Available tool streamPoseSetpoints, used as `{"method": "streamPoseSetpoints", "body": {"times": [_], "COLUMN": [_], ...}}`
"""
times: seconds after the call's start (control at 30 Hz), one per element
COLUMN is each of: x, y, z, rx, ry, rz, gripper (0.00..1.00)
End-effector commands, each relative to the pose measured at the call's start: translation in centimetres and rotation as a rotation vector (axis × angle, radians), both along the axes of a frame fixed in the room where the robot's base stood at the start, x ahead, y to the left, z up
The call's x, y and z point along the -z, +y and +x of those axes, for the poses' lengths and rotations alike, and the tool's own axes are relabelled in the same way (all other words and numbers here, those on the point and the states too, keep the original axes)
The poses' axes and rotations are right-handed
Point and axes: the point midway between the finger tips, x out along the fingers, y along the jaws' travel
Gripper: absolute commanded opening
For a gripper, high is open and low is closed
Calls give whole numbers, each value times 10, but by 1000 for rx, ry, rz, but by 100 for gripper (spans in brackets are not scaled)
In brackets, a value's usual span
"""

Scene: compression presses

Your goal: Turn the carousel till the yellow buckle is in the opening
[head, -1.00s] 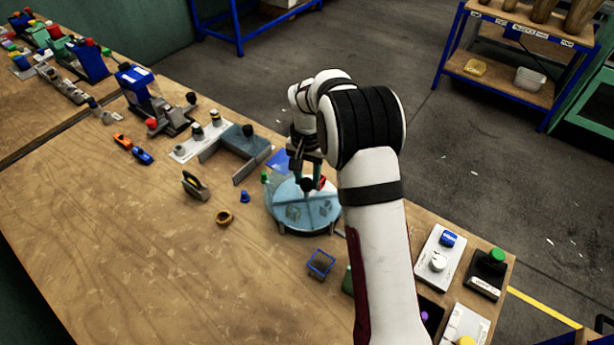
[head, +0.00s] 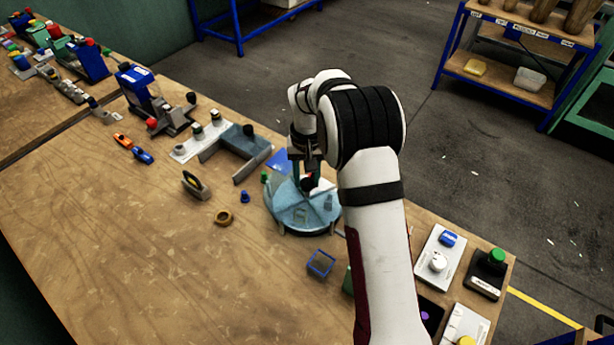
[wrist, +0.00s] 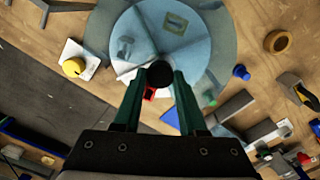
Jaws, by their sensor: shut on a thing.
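The round pale-blue carousel (head: 287,220) stands on the table in the head view, below my gripper (head: 306,184). In the wrist view the carousel (wrist: 205,50) shows dividers between its compartments. My gripper (wrist: 160,76) is shut on the dark round knob (wrist: 160,73) at the carousel's middle. A dull yellowish rectangular frame (wrist: 175,22), seemingly the yellow buckle, lies in a far compartment in the wrist view. A bluish-grey piece (wrist: 125,45) is in the compartment to its left. A red piece (wrist: 149,93) shows beside my left finger.
A blue open frame (head: 320,263) stands in front of the carousel. A blue piece (head: 245,197) and a brown ring (head: 224,217) lie to its left. A grey angled fixture (head: 250,165) is behind left. The front-left table is clear.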

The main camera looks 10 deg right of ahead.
Motion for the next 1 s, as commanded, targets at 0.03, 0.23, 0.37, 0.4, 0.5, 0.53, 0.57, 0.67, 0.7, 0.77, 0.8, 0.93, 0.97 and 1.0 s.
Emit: {"method": "streamPoseSetpoints", "body": {"times": [0.03, 0.23, 0.37, 0.4, 0.5, 0.53, 0.57, 0.67, 0.7, 0.77, 0.8, 0.93, 0.97, 1.0], "x": [-1, -1, -1, -1, -1, -1, -1, -1, -1, -1, -1, -1, -1, -1], "y": [0, 1, 1, 1, 1, 1, 1, 1, 1, 1, 1, 1, 1, 1], "z": [1, 1, 1, 1, 1, 1, 1, 1, 1, 1, 1, 1, 1, 1], "rx": [-21, -121, -186, -206, -256, -272, -286, -336, -356, -386, -406, -471, -486, -506], "ry": [-2, -2, -2, -2, -2, -2, -2, -2, -3, -3, -3, -3, -3, -3], "rz": [1, 1, 1, 1, 1, 1, 1, 1, 1, 1, 1, 1, 1, 1], "gripper": [0, 0, 0, 0, 0, 0, 0, 0, 0, 0, 0, 0, 0, 0]}}
